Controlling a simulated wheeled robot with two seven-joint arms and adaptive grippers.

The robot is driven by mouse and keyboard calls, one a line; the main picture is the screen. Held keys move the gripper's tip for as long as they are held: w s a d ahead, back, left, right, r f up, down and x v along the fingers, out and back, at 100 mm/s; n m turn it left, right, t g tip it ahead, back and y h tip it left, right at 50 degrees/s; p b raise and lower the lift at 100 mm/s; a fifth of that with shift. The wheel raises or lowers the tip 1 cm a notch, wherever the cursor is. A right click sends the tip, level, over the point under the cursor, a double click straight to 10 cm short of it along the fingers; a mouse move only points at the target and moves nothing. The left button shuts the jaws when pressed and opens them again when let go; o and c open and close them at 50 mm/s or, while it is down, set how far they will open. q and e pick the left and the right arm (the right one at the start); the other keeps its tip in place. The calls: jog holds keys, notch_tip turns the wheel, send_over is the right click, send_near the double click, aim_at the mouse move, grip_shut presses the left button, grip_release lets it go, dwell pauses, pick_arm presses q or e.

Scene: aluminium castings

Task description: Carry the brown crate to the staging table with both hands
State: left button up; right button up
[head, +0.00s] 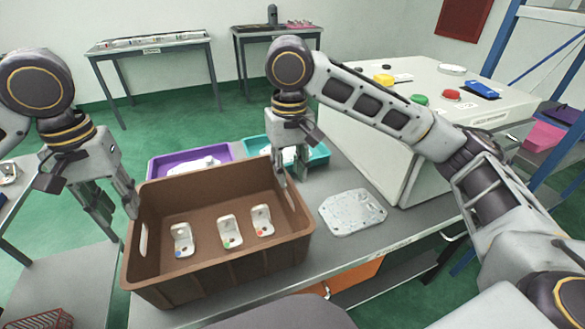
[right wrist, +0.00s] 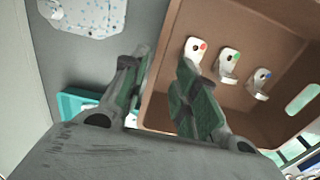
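The brown crate (head: 217,271) stands level on the grey table in the head view. Three white brackets with coloured dots, blue (head: 183,240), green (head: 230,232) and red (head: 262,221), stand inside. My left gripper (head: 121,213) is open at the crate's left wall, near its handle slot (head: 143,239). My right gripper (head: 290,174) is at the right wall; in the right wrist view (right wrist: 165,92) its fingers are open and apart, with the crate's rim between them. I cannot tell whether any finger touches the crate. Which table is the staging table is not clear.
A purple tray (head: 157,166) and a teal tray (head: 318,155) lie behind the crate. A flat metal casting (head: 352,212) lies right of it. A white cabinet (head: 375,150) stands at right. Two tables (head: 150,44) (head: 277,32) stand at the back wall, with green floor before them.

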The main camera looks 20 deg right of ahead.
jog(key=shift+r, duration=1.05)
jog(key=shift+s, duration=0.1)
